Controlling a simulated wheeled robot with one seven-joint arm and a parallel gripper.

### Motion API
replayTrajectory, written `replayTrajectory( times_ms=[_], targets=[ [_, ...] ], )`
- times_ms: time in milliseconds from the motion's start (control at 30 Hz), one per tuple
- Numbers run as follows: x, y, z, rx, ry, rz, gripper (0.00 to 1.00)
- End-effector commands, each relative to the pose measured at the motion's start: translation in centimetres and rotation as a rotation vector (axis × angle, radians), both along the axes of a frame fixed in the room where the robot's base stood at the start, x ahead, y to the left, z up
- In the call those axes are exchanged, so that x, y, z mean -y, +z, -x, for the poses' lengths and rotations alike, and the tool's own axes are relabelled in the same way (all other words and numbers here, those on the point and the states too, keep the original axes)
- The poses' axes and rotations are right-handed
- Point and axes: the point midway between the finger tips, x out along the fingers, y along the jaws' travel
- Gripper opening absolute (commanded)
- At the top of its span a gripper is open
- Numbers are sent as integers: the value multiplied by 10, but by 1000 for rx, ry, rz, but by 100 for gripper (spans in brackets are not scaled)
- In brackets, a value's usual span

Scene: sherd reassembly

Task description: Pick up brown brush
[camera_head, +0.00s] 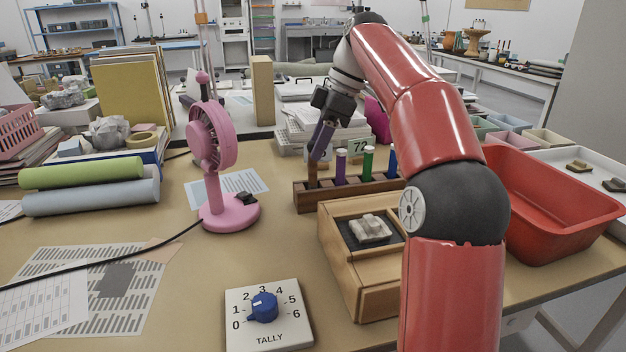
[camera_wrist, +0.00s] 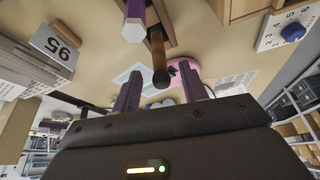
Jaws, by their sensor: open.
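The brown brush (camera_head: 312,172) stands upright in the leftmost place of a wooden rack (camera_head: 335,196). In the wrist view its brown handle (camera_wrist: 157,48) points toward the camera, its rounded end lying between my fingertips in the picture. My gripper (camera_head: 317,152) is open, tilted, and right at the top of the brown brush. In the wrist view the two purple fingers of my gripper (camera_wrist: 160,76) are apart, one on each side of the handle end; I cannot tell whether either touches it. The brush's lower end is hidden in the rack.
Purple (camera_head: 341,164), green (camera_head: 368,161) and blue (camera_head: 391,164) handles stand in the same rack, the purple one closest. A pink fan (camera_head: 212,160) stands to the left. A wooden box (camera_head: 362,262) is in front, and a red tub (camera_head: 548,215) at right.

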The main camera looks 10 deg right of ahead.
Motion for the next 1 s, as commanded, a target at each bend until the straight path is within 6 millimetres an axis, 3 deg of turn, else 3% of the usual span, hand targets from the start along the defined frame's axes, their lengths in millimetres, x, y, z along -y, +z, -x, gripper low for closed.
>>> replayTrajectory(
  times_ms=[200, 467, 800, 1000],
  targets=[
    [-12, -26, -2, -1, 0, 0, 43],
    [-13, -27, -2, 0, 0, 0, 43],
    [-13, -27, -2, -1, 0, 0, 0],
    [-13, -27, -2, 0, 0, 0, 0]
  ],
)
